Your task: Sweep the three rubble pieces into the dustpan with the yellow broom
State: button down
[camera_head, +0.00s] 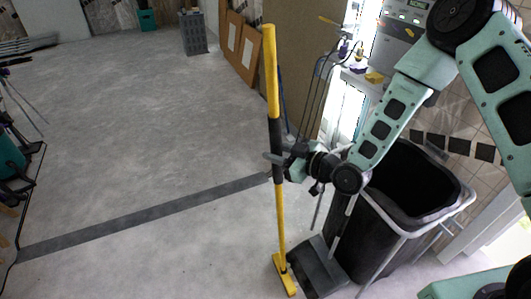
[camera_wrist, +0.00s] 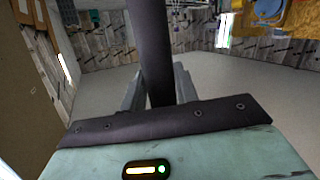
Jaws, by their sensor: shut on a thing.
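The yellow broom (camera_head: 270,70) stands nearly upright, its yellow head (camera_head: 285,276) low at the floor. My gripper (camera_head: 276,160) is shut on the dark grip section of its handle. In the wrist view the dark handle (camera_wrist: 150,45) runs up between the fingers of my gripper (camera_wrist: 157,90). The dark grey dustpan (camera_head: 318,268) is just right of the broom head. I cannot make out any of the rubble pieces in either view.
A large black bin (camera_head: 365,235) with a grey rim stands right of the dustpan. Wooden panels (camera_head: 240,50) lean on the wall at the back. A grey crate (camera_head: 193,34) stands beyond. The grey floor (camera_head: 130,130) to the left is open, crossed by a dark strip (camera_head: 150,215).

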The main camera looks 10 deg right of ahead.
jog(key=shift+w+d+r+p, duration=0.4)
jog(key=shift+w+d, duration=0.75)
jog(key=shift+d, duration=2.45)
jog(key=shift+w+d+r+p, duration=0.1)
jog(key=shift+w+d+p, duration=0.75)
jog(key=shift+d, duration=2.75)
jog(key=shift+s+a+r+p, duration=0.2)
jog(key=shift+s+a+r, duration=0.4)
jog(key=shift+a+r, duration=1.1)
jog(key=shift+s+a+r+p, duration=0.15)
jog(key=shift+s+a+r, duration=0.45)
jog(key=shift+a, duration=2.05)
jog(key=shift+s+a+r+p, duration=0.2)
jog(key=shift+s+a+r, duration=0.7)
jog(key=shift+a, duration=1.3)
jog(key=shift+w+r, duration=0.2)
jog(key=shift+w, duration=0.05)
